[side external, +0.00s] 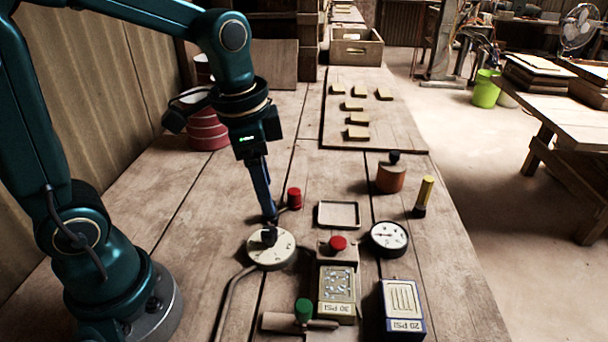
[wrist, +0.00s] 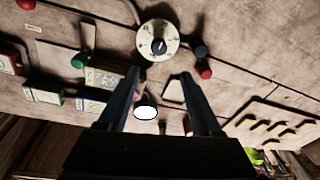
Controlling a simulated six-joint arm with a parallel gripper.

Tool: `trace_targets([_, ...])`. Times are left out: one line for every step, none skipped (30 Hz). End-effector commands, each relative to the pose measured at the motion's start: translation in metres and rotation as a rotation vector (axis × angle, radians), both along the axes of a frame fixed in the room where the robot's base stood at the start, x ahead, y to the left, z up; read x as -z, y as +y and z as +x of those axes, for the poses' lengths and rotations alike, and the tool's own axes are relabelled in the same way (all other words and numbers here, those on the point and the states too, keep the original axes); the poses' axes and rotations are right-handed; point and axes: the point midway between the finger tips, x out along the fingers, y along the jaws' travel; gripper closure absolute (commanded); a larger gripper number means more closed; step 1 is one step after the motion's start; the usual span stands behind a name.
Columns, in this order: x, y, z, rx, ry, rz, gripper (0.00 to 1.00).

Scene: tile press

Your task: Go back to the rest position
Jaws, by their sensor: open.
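My gripper (side external: 270,218) points downward above the workbench, just behind and above a round white dial (side external: 284,246) with a black knob (side external: 269,237). In the wrist view my gripper (wrist: 160,77) has its two fingers spread with nothing between them. The dial (wrist: 146,33) and its knob (wrist: 158,46) show beyond the fingertips there, apart from them in the picture. The exact height over the knob is hard to tell.
Near the gripper are a red knob (side external: 294,198), an empty tray (side external: 339,214), a red button (side external: 338,243), a gauge (side external: 389,238) and a green knob (side external: 304,310). Boxes marked 30 PSI (side external: 337,290) and 20 PSI (side external: 403,306) stand in front. Several tiles lie on a board (side external: 400,135) behind.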

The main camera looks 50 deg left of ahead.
Motion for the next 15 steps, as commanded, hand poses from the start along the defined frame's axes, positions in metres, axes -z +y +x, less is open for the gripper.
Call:
trace_targets([-0.012, -0.002, -0.006, -0.016, -0.054, -0.001, 0.34])
trace_targets([-0.017, -0.003, -0.01, -0.029, -0.079, -0.004, 0.34])
trace_targets([-0.023, -0.004, -0.015, -0.051, -0.113, -0.01, 0.34])
trace_targets([-0.027, -0.005, -0.02, -0.069, -0.137, -0.014, 0.34])
trace_targets([-0.03, -0.006, -0.024, -0.088, -0.16, -0.02, 0.34])
trace_targets([-0.035, -0.007, -0.03, -0.115, -0.192, -0.03, 0.34])
trace_targets([-0.037, -0.007, -0.035, -0.138, -0.214, -0.037, 0.34])
trace_targets([-0.039, -0.008, -0.039, -0.162, -0.236, -0.047, 0.34])
trace_targets([-0.041, -0.009, -0.045, -0.194, -0.262, -0.06, 0.34])
trace_targets([-0.042, -0.009, -0.049, -0.219, -0.28, -0.069, 0.34])
trace_targets([-0.042, -0.01, -0.053, -0.244, -0.296, -0.08, 0.34])
trace_targets([-0.042, -0.01, -0.058, -0.276, -0.315, -0.095, 0.34])
trace_targets([-0.042, -0.01, -0.062, -0.302, -0.327, -0.106, 0.34])
trace_targets([-0.041, -0.011, -0.065, -0.327, -0.337, -0.117, 0.34])
trace_targets([-0.039, -0.011, -0.069, -0.361, -0.346, -0.131, 0.34])
